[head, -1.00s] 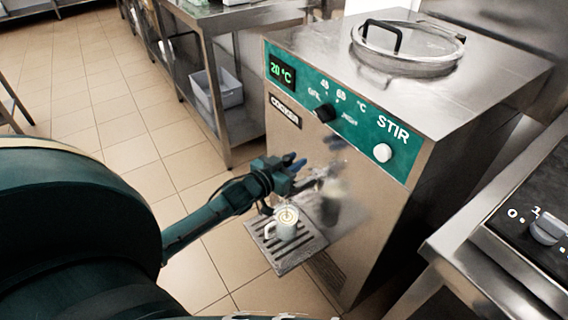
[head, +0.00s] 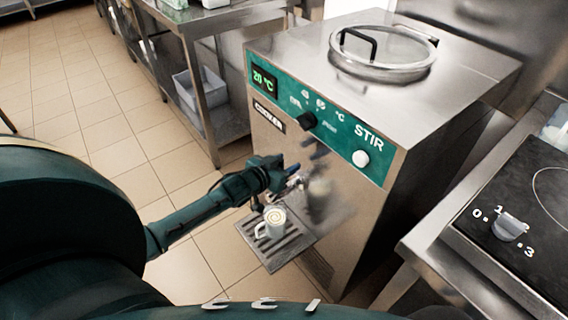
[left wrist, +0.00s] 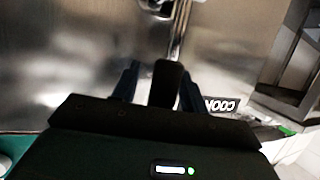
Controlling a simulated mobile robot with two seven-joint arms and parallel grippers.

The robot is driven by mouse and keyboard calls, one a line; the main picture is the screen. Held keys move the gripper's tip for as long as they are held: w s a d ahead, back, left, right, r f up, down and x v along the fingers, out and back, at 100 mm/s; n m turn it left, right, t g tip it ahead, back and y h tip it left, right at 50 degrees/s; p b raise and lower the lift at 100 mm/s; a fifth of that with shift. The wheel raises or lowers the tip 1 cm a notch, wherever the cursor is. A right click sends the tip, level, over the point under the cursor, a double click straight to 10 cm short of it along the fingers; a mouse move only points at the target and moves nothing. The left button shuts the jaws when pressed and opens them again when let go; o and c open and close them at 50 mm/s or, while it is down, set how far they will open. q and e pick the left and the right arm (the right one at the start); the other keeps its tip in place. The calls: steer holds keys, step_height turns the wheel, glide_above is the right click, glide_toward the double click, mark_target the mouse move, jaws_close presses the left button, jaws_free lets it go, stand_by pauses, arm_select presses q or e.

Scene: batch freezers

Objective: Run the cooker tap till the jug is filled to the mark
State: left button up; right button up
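The cooker (head: 335,215) is a steel cabinet with a green panel reading 20 °C. A small pale jug (head: 268,230) with a handle stands upright on the slatted drip tray (head: 288,253). Its opening shows cream and tan rings; I cannot read the level against a mark. My left gripper (head: 291,174) is at the tap, above the jug, and hides part of it. In the left wrist view its two fingers (left wrist: 160,88) stand apart on either side of a black lever, with a gap visible. The metal tap (left wrist: 179,28) shows beyond. My right gripper is out of view.
The panel has a black knob (head: 307,121) and a white STIR button (head: 360,158). A glass lid (head: 385,48) tops the cooker. A hob (head: 525,215) stands at right, a steel table with a grey bin (head: 200,90) behind. Floor at left is clear.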

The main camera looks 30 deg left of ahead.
arm_select(q)
steer(key=shift+s+a, duration=0.1)
steer(key=p+v, duration=0.1)
steer(key=v, duration=1.2)
steer(key=shift+p, duration=0.35)
stand_by(0.4)
